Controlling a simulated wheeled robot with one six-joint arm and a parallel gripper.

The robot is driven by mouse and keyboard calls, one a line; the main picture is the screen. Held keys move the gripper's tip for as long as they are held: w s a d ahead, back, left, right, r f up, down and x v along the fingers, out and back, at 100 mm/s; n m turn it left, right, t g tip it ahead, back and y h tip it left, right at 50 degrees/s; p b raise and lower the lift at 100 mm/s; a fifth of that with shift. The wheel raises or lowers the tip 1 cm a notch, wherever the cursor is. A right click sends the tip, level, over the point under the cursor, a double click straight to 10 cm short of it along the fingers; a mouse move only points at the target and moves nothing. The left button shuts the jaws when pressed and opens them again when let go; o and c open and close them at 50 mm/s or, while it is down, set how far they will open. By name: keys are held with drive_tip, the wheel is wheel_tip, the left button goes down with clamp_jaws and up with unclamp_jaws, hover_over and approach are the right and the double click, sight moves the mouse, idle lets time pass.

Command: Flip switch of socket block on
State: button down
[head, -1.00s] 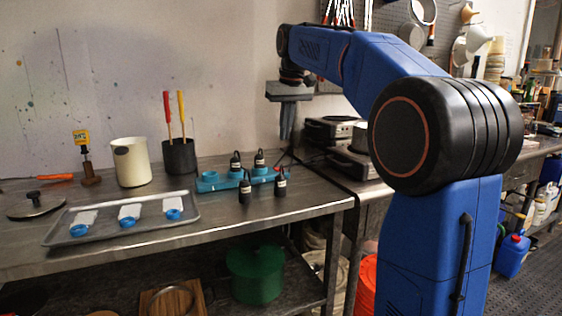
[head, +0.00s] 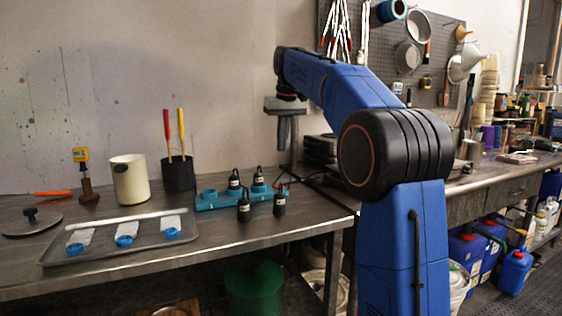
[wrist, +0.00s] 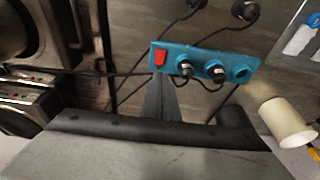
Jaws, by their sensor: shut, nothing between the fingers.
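The teal socket block (head: 212,202) lies on the metal table near its right back part. In the wrist view the block (wrist: 203,62) shows a red switch (wrist: 160,57) at its left end, two black plugs (wrist: 185,69) seated in sockets and one empty socket (wrist: 241,73) at the right end. My gripper (head: 284,148) is shut and empty, pointing down above the table near the block's right end. In the wrist view its fingertips (wrist: 159,78) appear just below the red switch; I cannot tell the gap in height.
Two loose black plugs (head: 244,209) stand in front of the block. Dark equipment (head: 321,150) stands right of the gripper.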

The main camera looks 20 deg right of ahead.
hover_over(278, 186)
drive_tip(key=s, duration=0.2)
wheel_tip(278, 186, down, 12)
drive_tip(key=shift+s+a+r, duration=0.1)
drive_tip(key=shift+f, duration=0.6)
drive_tip(key=shift+s+f, duration=0.2)
drive_tip(key=shift+f, duration=0.1)
drive_tip(key=shift+w, duration=0.15)
drive_tip(key=shift+w+r, duration=0.35)
drive_tip(key=shift+w, duration=0.25)
